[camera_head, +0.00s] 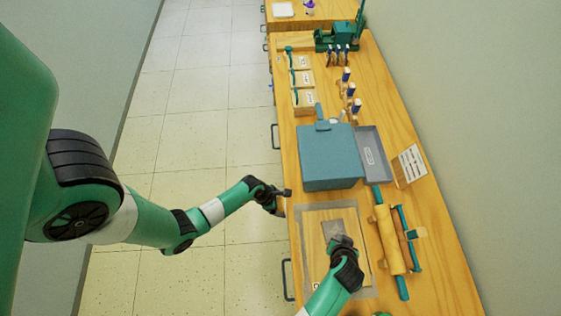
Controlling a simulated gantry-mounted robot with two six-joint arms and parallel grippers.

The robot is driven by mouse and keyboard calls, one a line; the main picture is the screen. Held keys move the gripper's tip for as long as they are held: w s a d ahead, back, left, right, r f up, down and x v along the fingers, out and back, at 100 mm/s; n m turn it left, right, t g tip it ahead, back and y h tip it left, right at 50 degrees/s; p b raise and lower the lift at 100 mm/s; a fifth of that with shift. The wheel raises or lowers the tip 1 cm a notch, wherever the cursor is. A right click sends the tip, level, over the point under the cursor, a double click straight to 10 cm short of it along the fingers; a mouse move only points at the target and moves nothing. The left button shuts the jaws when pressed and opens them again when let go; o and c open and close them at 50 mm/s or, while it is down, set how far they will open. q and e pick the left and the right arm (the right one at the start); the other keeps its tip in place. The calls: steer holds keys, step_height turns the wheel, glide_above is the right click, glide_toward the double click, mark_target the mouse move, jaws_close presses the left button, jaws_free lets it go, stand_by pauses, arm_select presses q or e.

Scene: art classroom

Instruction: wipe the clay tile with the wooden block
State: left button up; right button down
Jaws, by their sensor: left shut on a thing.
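My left gripper (281,200) is at the left edge of the workbench, beside the board area. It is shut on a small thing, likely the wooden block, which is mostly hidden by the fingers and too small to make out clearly. A flat grey-brown tile (331,228), which looks like the clay tile, lies on a wooden board (311,257) with a grey border. My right gripper (342,243) is over the near edge of this tile and hides part of it. Whether its fingers are open or touch the tile cannot be told.
A blue-grey box (329,158) stands just beyond the board, with a grey tray (372,150) beside it. A rolling pin (389,240) with teal handles lies to the right.

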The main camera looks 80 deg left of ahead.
mark_target(281, 204)
arm_select(q)
steer(key=shift+f+b, duration=0.5)
arm_select(e)
steer(key=shift+f, duration=0.55)
arm_select(q)
step_height(281, 204, up, 6)
steer(key=p, duration=0.5)
steer(key=shift+f+p, duration=0.1)
steer(key=shift+p, duration=0.3)
arm_select(e)
step_height(281, 204, up, 6)
steer(key=shift+r, duration=0.1)
arm_select(q)
steer(key=shift+f, duration=0.1)
step_height(281, 204, up, 13)
steer(key=p, duration=1.3)
arm_select(e)
steer(key=v, duration=1.2)
